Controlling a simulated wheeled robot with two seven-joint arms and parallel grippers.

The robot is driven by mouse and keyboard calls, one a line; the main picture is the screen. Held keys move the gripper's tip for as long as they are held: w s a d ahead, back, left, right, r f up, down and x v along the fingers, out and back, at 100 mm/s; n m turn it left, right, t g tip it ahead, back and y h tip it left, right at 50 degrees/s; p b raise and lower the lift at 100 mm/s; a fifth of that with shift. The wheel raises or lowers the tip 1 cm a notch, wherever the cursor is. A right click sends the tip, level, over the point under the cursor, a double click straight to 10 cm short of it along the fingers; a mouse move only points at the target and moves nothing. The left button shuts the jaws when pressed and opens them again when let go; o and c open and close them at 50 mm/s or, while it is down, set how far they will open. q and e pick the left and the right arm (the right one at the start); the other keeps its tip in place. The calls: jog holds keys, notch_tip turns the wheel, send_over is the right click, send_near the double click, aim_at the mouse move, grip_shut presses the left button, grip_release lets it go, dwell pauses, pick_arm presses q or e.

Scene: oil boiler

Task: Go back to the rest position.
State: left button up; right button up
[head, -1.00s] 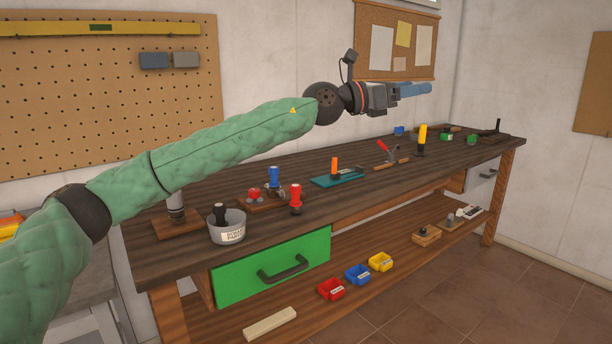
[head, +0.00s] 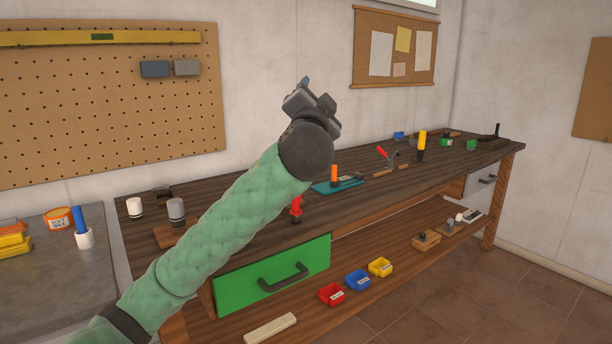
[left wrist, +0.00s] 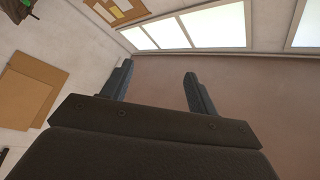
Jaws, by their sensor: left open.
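My left arm, in a green padded sleeve, rises from the lower left of the head view and crosses in front of the workbench. My left gripper (head: 308,92) is up in front of the wall, above the bench, pointing away and upward. In the left wrist view the two fingers of the left gripper (left wrist: 159,88) stand apart with nothing between them, against wall and windows. The fingers are small and partly hidden by the wrist in the head view. My right gripper does not show.
The dark wooden workbench (head: 414,171) carries several tools, including a red-handled clamp (head: 384,153) and a yellow-handled tool (head: 422,141). A green drawer (head: 240,285) is below. Red, blue and yellow bins (head: 380,267) stand on the lower shelf. A grey side table (head: 55,283) is at left.

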pick_arm(q)
jog(key=s+a+f+n+g+p, duration=0.2)
jog(key=s+a+f+g, duration=0.25)
jog(key=f, duration=0.95)
jog(key=s+a+f+n+g+p, duration=0.1)
jog(key=s+a+f+n+g, duration=0.25)
jog(key=f, duration=0.95)
jog(key=s+a+f+n+g+p, duration=0.15)
jog(key=s+a+f+g, duration=0.45)
jog(key=f, duration=0.8)
jog(key=s+a+f+n+g+p, duration=0.1)
jog(key=s+f+g+p, duration=0.1)
jog(key=s+f, duration=1)
jog(key=s+a+f+g+p, duration=0.1)
jog(key=s+f+g+p, duration=0.1)
jog(key=s+f, duration=1)
jog(key=s+g, duration=0.1)
jog(key=s, duration=0.6)
jog(key=shift+s+f+n+y, duration=0.15)
jog(key=shift+s+n+y, duration=0.15)
jog(key=shift+n+y, duration=0.1)
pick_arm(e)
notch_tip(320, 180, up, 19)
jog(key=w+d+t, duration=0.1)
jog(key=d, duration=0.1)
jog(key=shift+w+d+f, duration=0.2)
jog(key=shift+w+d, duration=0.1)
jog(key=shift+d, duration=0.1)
